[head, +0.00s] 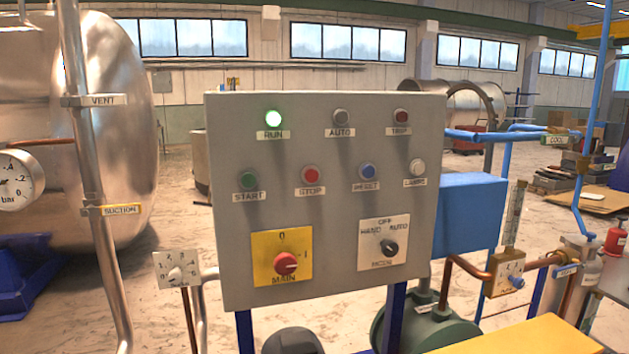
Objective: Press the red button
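The red button (311,174), labelled STOP, sits in the middle row of a grey control panel (350,235) in the head view. It has a light ring and nothing covers it. To its left is the green START button (248,180). To its right are the blue RESET button (366,171) and a white button (418,168). A dark red TRIP lamp (402,116) is in the top row. The red MAIN rotary knob (286,263) is on a yellow plate below. Neither of my grippers shows in this view.
The green RUN lamp (273,118) is lit. A vertical pipe (90,170) and a gauge (17,180) stand at left. A blue box (470,215) and copper pipes (468,267) are at right. A yellow surface (520,338) is at bottom right. The panel's front looks unobstructed.

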